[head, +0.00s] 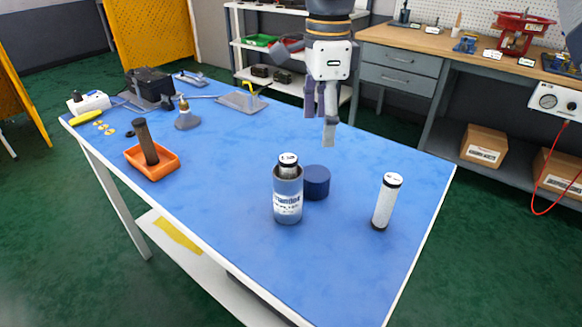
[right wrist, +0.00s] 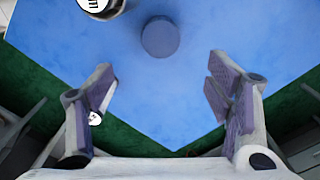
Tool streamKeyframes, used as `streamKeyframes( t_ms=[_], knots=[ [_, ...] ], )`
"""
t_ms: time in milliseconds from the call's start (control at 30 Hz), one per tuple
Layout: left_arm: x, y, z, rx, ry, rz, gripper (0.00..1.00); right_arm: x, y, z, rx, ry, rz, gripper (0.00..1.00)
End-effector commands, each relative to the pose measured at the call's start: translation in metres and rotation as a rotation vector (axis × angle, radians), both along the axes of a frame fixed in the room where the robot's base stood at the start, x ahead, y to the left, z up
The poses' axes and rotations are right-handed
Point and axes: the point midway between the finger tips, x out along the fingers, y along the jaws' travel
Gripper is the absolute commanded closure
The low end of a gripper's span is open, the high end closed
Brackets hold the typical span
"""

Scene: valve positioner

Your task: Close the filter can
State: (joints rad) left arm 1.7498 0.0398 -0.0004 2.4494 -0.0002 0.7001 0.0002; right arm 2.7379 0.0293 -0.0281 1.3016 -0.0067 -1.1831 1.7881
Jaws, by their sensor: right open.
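The filter can (head: 287,210), a blue-grey open cylinder with a printed label, stands upright on the blue table. A filter with a white cap (head: 288,159) is inside it, its top sticking out above the rim. The dark blue round lid (head: 317,183) rests on the table just behind and right of the can. In the right wrist view, the lid (right wrist: 160,37) lies ahead, between the finger directions, and the can (right wrist: 116,9) is cut by the top edge. My right gripper (head: 320,128) is open and empty, above the table behind the lid. My left gripper is not seen.
A white filter cartridge (head: 384,206) stands upright to the right; my finger partly hides it in the wrist view. An orange tray (head: 165,168) holding a dark cartridge (head: 146,142) stands left. Tools and a black case (head: 150,87) fill the far-left end. The front table area is clear.

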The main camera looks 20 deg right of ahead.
Motion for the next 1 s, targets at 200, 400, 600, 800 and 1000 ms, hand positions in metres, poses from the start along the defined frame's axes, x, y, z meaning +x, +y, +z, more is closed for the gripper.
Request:
streamKeyframes(
  t_ms=[200,400,600,800,1000],
  knots=[
    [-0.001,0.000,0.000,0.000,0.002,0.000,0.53,0.000,0.000,0.000,0.000,0.001,0.000,0.27],
    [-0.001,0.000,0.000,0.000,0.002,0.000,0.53,-0.001,0.000,-0.008,0.001,0.005,0.000,0.27],
    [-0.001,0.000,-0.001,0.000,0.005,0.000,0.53,-0.001,0.000,-0.048,0.002,0.006,0.001,0.27],
    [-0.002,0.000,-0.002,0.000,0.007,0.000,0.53,0.000,0.000,-0.069,0.001,0.002,0.000,0.27],
    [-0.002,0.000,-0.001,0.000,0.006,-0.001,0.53,0.000,0.000,-0.069,0.000,0.000,0.001,0.27]
  ],
)
